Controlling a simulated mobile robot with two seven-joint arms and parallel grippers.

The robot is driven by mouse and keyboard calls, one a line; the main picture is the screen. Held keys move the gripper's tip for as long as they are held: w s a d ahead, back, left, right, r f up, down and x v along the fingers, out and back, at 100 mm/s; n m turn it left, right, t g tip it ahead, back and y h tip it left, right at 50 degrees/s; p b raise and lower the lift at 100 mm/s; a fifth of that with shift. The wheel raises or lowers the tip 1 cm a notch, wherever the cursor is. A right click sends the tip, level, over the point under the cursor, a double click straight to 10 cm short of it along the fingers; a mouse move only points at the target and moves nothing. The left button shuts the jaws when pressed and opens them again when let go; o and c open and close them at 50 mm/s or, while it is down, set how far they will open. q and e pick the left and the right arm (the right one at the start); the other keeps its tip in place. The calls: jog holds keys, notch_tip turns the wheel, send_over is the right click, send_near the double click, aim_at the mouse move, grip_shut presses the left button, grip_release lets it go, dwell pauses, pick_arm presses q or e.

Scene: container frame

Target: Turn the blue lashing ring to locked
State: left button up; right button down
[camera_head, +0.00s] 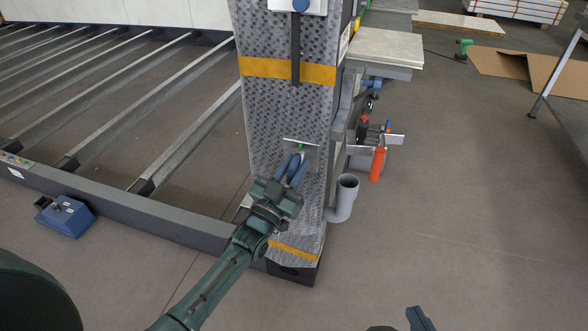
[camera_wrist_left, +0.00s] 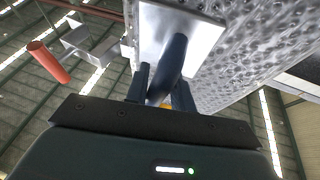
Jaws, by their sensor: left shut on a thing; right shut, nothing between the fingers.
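The blue lashing ring (camera_head: 297,163) sits at a metal plate (camera_head: 313,152) on the grey dimpled post (camera_head: 262,120). A green mark shows on the plate just above the ring. My left gripper (camera_head: 293,172) is shut on the ring, and its fingers hide much of it. In the left wrist view the dark blue ring (camera_wrist_left: 174,60) stands out from the bright plate (camera_wrist_left: 196,32) between the fingers. The ring's exact turn angle cannot be told. My right gripper (camera_head: 417,314) shows only partly at the bottom edge, shut and away from the post.
A grey elbow pipe (camera_head: 344,198) and an orange cylinder (camera_head: 377,164) stick out right of the post. Yellow bands (camera_head: 262,68) cross the post. A blue box (camera_head: 65,217) lies on the floor at left beside the frame's beam (camera_head: 130,205).

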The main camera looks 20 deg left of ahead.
pick_arm(q)
jog(key=shift+s+d+f+n+y, duration=0.15)
jog(key=shift+d+f+n+y, duration=0.25)
jog(key=shift+n, duration=0.3)
jog(key=o, duration=0.8)
jog(key=shift+a+r, duration=0.1)
jog(key=shift+a, duration=0.05)
jog(key=p+v, duration=0.1)
jog(key=v, duration=1.2)
